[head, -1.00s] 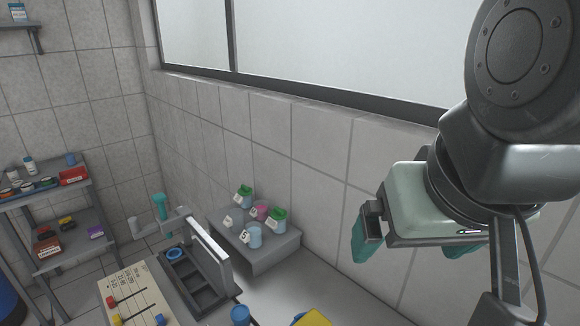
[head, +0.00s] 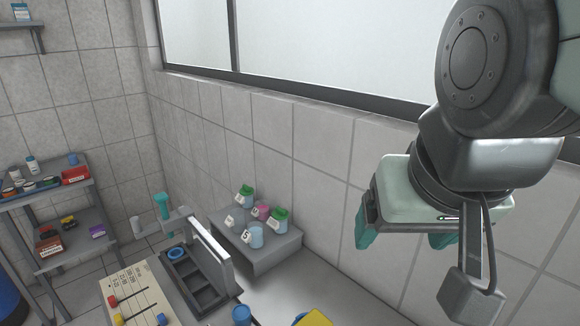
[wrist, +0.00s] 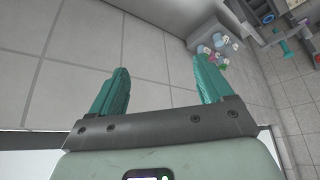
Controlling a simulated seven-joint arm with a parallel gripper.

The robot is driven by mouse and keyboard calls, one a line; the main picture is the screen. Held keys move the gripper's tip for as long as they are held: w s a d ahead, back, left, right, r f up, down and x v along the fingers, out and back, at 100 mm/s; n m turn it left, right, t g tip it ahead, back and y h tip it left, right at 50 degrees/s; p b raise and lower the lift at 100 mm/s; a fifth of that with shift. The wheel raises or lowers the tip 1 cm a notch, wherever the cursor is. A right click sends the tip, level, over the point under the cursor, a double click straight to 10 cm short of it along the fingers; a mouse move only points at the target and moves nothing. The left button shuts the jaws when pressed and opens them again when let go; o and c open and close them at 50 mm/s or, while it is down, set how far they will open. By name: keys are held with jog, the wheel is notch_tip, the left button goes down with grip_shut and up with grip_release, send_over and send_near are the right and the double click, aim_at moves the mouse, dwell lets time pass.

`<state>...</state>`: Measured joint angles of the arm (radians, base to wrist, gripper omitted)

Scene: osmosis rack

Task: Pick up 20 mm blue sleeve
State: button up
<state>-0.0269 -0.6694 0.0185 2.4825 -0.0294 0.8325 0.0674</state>
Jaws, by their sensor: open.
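Several blue pieces show in the head view, and I cannot tell by size which is the 20 mm sleeve. A blue ring (head: 177,253) sits in the far compartment of the dark tray (head: 205,298). A blue cylinder (head: 241,314) stands near the bottom edge, right of the tray. A small blue piece (head: 161,319) is on the cream board (head: 140,290). My gripper (head: 402,241) is high on the right, well away from these pieces. Its teal fingers are apart with nothing between them; the wrist view also shows them open and empty (wrist: 160,72).
A grey stepped stand (head: 265,258) holds several labelled jars by the tiled wall. A white upright panel (head: 210,250) stands beside the tray. A yellow object (head: 315,318) is cut off at the bottom. A shelf unit (head: 75,220) stands at left. White surface right of the stand looks clear.

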jog(key=w+a+f+m, duration=0.3)
jog(key=w+f, duration=0.6)
jog(key=w, duration=0.3)
jog(key=m+t+y, duration=0.2)
jog(key=m+y, duration=0.7)
jog(key=m, duration=1.1)
send_over(242, 313)
jog(key=d, duration=0.1)
jog(key=f, duration=2.6)
jog(key=shift+s+d+f, duration=0.1)
jog(key=shift+s+f, duration=0.05)
jog(key=shift+s, duration=0.05)
jog(key=m+t, duration=0.1)
jog(key=m, duration=0.1)
jog(key=a+m+t, duration=0.1)
jog(key=m, duration=0.1)
jog(key=shift+w+f, duration=0.1)
jog(key=shift+f, duration=0.2)
notch_tip(242, 313, down, 6)
jog(key=shift+f, duration=0.2)
jog(key=shift+x, duration=1.2)
jog(key=shift+w+a+f, duration=0.2)
jog(key=shift+w, duration=0.05)
